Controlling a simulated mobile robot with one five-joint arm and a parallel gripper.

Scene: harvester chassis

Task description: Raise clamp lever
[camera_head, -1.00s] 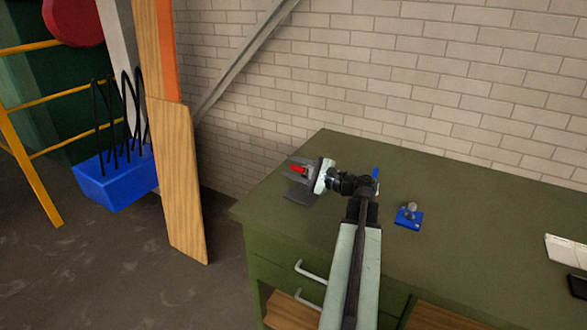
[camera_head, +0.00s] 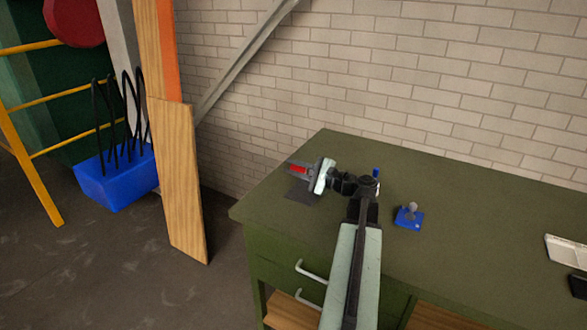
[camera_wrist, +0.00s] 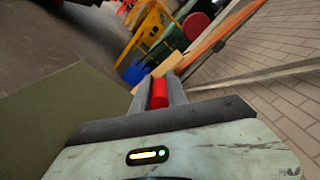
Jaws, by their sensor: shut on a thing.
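The clamp lever has a red grip (camera_head: 298,170) and sits near the left end of the green workbench (camera_head: 330,150). In the wrist view the red grip (camera_wrist: 159,92) stands between the two grey fingers. My gripper (camera_head: 300,171) is shut on the red lever grip, with its fingers pointing left. A dark base plate (camera_head: 300,192) lies on the bench below the fingers. The rest of the clamp is hidden by the gripper or too small to tell.
A blue block with a grey knob (camera_head: 409,215) stands on the bench right of my arm. A white item (camera_head: 566,250) lies at the far right. Off the bench's left end are a wooden board (camera_head: 180,190) and a blue bin (camera_head: 112,182). A brick wall runs behind.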

